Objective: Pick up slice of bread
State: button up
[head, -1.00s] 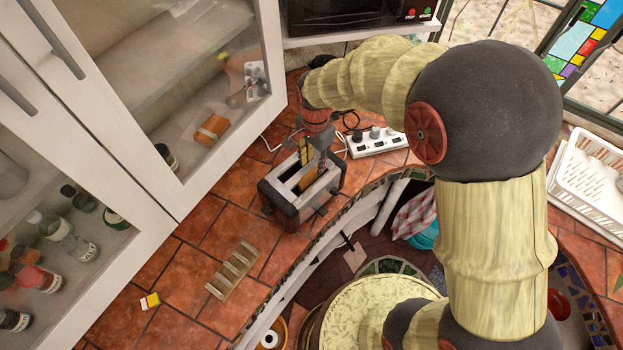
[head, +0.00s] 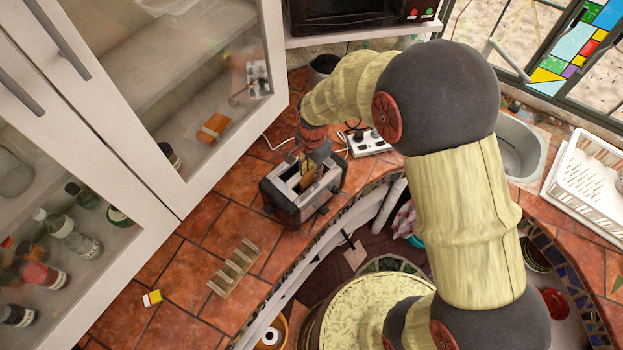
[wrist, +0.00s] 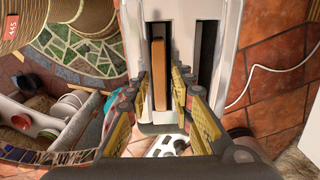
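A slice of bread (head: 308,181) stands upright in a slot of the toaster (head: 290,213), which is on the tiled counter. In the wrist view the browned edge of the slice (wrist: 159,84) shows in the left slot of the toaster (wrist: 184,22); the right slot looks dark and empty. My gripper (head: 309,165) is above the toaster, pointing down. In the wrist view my gripper (wrist: 162,74) is open, with one finger on each side of the slice and visible gaps between. The lower part of the slice is hidden in the slot.
A power strip (head: 368,143) with plugs and cables lies right of the toaster. A wooden rack (head: 236,267) and a small yellow and white box (head: 151,298) lie to its lower left. Glass-door cabinets (head: 190,90) stand at the left. The counter's curved edge is close in front.

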jog(key=c, duration=0.5)
jog(key=shift+o, duration=0.2)
jog(key=shift+r, duration=0.1)
